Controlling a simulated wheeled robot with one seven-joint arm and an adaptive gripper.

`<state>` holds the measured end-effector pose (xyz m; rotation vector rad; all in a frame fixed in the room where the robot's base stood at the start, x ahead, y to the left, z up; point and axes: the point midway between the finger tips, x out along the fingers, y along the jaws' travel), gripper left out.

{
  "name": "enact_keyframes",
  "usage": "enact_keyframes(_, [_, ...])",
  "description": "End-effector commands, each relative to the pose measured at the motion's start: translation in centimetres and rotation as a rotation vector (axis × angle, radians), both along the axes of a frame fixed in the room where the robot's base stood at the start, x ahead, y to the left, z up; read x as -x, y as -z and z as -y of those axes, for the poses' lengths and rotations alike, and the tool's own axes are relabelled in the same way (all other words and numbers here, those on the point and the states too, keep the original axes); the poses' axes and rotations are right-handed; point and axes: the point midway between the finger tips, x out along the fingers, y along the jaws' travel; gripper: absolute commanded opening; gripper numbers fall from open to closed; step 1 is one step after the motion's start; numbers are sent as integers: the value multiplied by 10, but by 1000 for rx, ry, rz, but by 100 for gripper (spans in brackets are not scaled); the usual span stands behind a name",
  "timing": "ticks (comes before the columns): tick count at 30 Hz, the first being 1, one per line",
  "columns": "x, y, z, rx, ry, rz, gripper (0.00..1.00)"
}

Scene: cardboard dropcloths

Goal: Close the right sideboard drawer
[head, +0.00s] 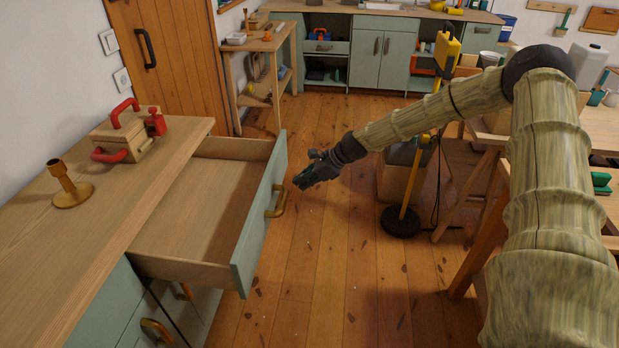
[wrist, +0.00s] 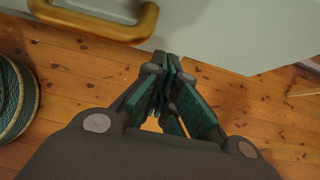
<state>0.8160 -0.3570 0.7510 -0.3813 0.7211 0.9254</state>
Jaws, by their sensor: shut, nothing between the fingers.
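The sideboard drawer (head: 205,190) is pulled far out and looks empty inside. Its pale green front (head: 256,225) has a brass handle (head: 277,201), which also shows large at the top left of the wrist view (wrist: 105,22). My gripper (head: 301,182) is shut and empty, just in front of the drawer front, near its far end and beside the handle. In the wrist view, the closed fingertips (wrist: 168,62) are at the edge of the pale front panel (wrist: 235,35). I cannot tell whether they touch it.
The sideboard top (head: 75,232) carries a wooden box with red handles (head: 125,138) and a brass candlestick (head: 68,185). A yellow stand with a round black base (head: 400,222) is right of my gripper. Open wooden floor (head: 315,270) lies before the drawer.

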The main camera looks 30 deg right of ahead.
Motion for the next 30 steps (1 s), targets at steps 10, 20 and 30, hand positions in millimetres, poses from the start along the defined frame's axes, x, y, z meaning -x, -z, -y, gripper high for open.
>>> enact_keyframes(10, [-20, 13, -29, 1, -1, 0, 0])
enact_keyframes(20, [-30, 13, -43, 1, 1, 2, 0])
enact_keyframes(30, [-30, 12, -43, 1, 2, 2, 0])
